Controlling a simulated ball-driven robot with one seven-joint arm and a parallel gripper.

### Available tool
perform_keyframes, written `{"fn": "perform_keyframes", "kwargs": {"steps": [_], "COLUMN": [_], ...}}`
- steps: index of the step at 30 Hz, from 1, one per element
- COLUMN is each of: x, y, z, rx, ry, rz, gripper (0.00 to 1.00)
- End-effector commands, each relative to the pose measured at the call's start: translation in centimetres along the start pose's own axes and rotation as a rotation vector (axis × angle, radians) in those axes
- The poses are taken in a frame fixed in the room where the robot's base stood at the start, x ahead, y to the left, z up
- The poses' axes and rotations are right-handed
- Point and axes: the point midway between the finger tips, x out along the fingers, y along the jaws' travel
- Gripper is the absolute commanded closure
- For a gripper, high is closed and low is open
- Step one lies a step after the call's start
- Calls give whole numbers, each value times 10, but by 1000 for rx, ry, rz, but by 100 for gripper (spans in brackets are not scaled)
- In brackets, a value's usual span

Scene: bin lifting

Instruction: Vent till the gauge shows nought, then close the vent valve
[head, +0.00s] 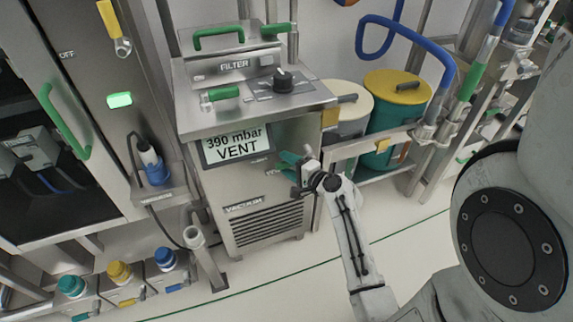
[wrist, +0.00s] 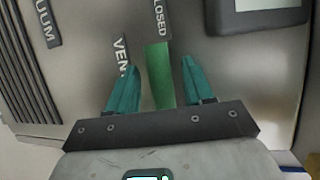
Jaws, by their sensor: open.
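The gauge display (head: 236,145) on the vacuum unit's front reads "390 mbar VENT"; part of a display (wrist: 262,18) shows at the top right of the wrist view. The vent valve's green lever (wrist: 160,78) stands between the two teal fingers of my gripper (wrist: 160,66), beside a partly covered "VENT" label. A partly cut-off "CLOSED" label (wrist: 160,18) is at the lever's far end. My gripper is open, with a gap to the lever on both sides. In the head view my gripper (head: 288,165) is at the unit's front, right of the display, and hides the lever.
The vacuum unit (head: 266,230) has a top panel with a black knob (head: 283,78) and green handles. A teal drum with a yellow lid (head: 396,88) stands to the right, behind a metal rail. Small coloured-cap containers (head: 120,272) are at lower left. The floor in front is clear.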

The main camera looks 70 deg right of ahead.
Motion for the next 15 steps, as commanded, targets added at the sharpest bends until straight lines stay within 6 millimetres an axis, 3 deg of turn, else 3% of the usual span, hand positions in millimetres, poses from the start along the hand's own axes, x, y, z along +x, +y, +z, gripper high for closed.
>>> {"fn": "perform_keyframes", "kwargs": {"steps": [12, 15], "x": [9, 9], "y": [0, 0], "z": [0, 0], "rx": [-2, -2], "ry": [0, 0], "rz": [0, 0], "gripper": [48, 57]}}
